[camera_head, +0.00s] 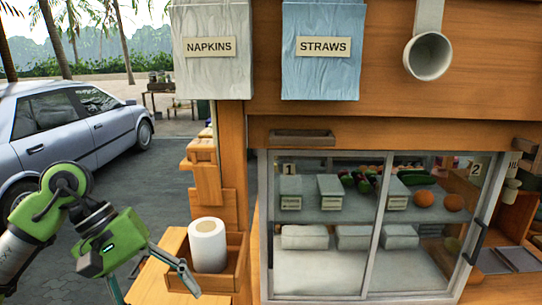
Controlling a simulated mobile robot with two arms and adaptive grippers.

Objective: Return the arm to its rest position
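My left arm comes in from the lower left, green and grey. Its gripper (157,288) hangs at the lower left of the head view with its two fingers spread wide apart and nothing seen between them. One finger reaches right, in front of a wooden box (228,283) that holds a white roll (208,245). I cannot tell whether that finger touches the box. The lower end of the other finger is cut off by the picture edge. My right gripper is not in view.
A wooden stall with a sliding glass case (330,255) fills the right side. Napkins (213,70) and straws (323,72) packs and a white tube (428,56) hang above. A silver car (70,130) stands on open paving behind my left arm.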

